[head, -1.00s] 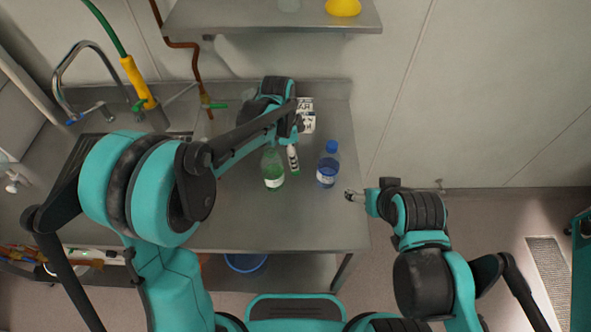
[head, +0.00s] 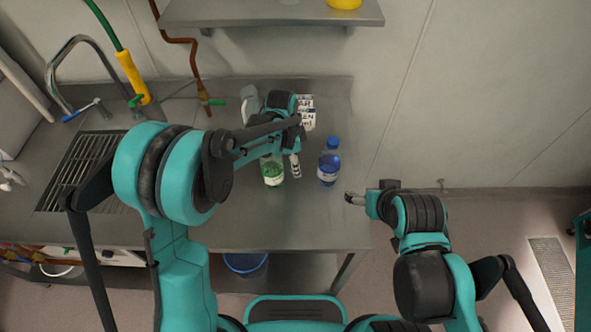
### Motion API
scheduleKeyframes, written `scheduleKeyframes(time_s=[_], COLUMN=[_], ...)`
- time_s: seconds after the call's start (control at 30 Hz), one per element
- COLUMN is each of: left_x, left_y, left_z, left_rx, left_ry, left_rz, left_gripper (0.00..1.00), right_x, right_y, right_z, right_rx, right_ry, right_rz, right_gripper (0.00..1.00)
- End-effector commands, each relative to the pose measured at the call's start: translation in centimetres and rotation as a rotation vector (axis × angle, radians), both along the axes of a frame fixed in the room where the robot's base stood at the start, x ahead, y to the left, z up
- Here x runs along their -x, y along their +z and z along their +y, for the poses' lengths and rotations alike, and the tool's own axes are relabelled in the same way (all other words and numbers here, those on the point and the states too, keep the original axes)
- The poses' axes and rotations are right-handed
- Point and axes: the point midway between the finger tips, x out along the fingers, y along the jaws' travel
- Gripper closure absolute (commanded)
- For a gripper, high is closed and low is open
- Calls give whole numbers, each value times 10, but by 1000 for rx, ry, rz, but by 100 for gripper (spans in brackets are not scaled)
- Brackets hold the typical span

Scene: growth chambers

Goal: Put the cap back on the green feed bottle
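The green feed bottle (head: 272,174) stands upright on the steel bench; my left forearm hides its top, so I cannot see whether a cap is on it. My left gripper (head: 296,168) points down just to the right of the green bottle. Its fingers look close together, and I cannot tell whether anything is between them. I cannot make out a loose cap. My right gripper (head: 352,198) is off the bench's right edge, apart from the bottles; its fingers are too small to judge.
A blue bottle (head: 328,165) with a blue cap stands right of my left gripper. A white printed carton (head: 306,112) stands behind. A pale grey object (head: 249,103) is partly hidden by my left arm. A sink (head: 82,172) is at left. The front bench is clear.

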Motion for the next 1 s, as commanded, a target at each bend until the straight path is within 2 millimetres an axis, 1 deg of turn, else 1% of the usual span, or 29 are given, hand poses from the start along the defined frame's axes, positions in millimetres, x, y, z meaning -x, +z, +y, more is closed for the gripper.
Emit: scheduleKeyframes(time_s=[0.03,0.1,0.4,0.43,0.5,0.57,0.6,0.9,1.0], left_x=[0,0,0,0,0,0,0,0,0], left_y=[-7,-10,-9,-9,-9,-9,-9,-8,-3], left_z=[-1,-1,-1,-1,-1,-1,-1,-1,-1], left_rx=[0,0,0,0,0,0,0,0,0], left_ry=[0,0,0,0,0,0,0,0,0], left_rz=[0,0,0,0,0,0,0,0,0], left_gripper=[48,48,48,56,68,78,82,82,82], right_x=[0,0,0,0,0,0,0,0,0], right_y=[-4,-4,-3,-3,-3,-3,-3,-3,0], right_z=[0,0,0,0,0,0,0,0,0], right_rx=[0,0,0,0,0,0,0,0,0], right_ry=[0,0,0,0,0,0,0,0,0], right_rz=[0,0,0,0,0,0,0,0,0], right_gripper=[22,22,22,22,22,22,22,22,22])
